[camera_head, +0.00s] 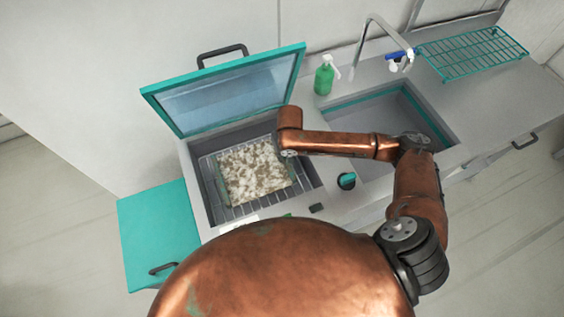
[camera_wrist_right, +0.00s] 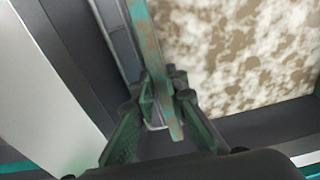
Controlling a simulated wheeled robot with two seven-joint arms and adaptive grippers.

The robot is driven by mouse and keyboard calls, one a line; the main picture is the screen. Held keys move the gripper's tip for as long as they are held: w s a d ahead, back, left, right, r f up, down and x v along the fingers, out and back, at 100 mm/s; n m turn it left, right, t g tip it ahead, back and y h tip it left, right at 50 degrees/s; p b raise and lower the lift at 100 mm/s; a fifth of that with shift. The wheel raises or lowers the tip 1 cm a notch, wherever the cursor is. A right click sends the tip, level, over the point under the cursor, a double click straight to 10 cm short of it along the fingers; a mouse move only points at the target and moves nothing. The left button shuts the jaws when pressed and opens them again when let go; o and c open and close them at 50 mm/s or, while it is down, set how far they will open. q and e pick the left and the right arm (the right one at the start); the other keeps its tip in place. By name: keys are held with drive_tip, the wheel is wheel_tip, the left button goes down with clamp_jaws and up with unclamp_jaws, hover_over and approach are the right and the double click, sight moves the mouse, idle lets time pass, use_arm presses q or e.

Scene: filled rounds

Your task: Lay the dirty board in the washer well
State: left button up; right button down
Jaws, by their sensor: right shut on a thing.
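The dirty board (camera_head: 255,172), mottled white and brown, is inside the open washer well (camera_head: 309,172), over a wire rack (camera_head: 214,192). In the head view it looks roughly flat; I cannot tell whether it rests fully on the rack. My right gripper (camera_wrist_right: 165,98) is shut on the board's green edge strip in the right wrist view, where the board's mottled face (camera_wrist_right: 240,50) fills the upper right. In the head view my right wrist hides the gripper and the board's right edge. My left gripper is not in view.
The washer's glazed lid (camera_head: 225,95) stands raised behind the well. A green spray bottle (camera_head: 324,76), a sink (camera_head: 385,110) with a tap (camera_head: 370,35) and a green drying rack (camera_head: 472,52) are to the right.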

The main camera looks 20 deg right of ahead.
wheel_tip(320, 180, down, 4)
drive_tip(key=shift+f+b, duration=0.2)
drive_tip(key=shift+b, duration=0.15)
drive_tip(key=c, duration=1.9)
unclamp_jaws()
drive_tip(key=shift+c, duration=0.2)
drive_tip(key=shift+r, duration=0.15)
drive_tip(key=r, duration=0.4)
drive_tip(key=s+r+p, duration=0.1)
drive_tip(key=r, duration=0.3)
drive_tip(key=r+p, duration=0.1)
drive_tip(key=r, duration=0.2)
drive_tip(key=shift+s+r, duration=0.25)
drive_tip(key=shift+r, duration=0.15)
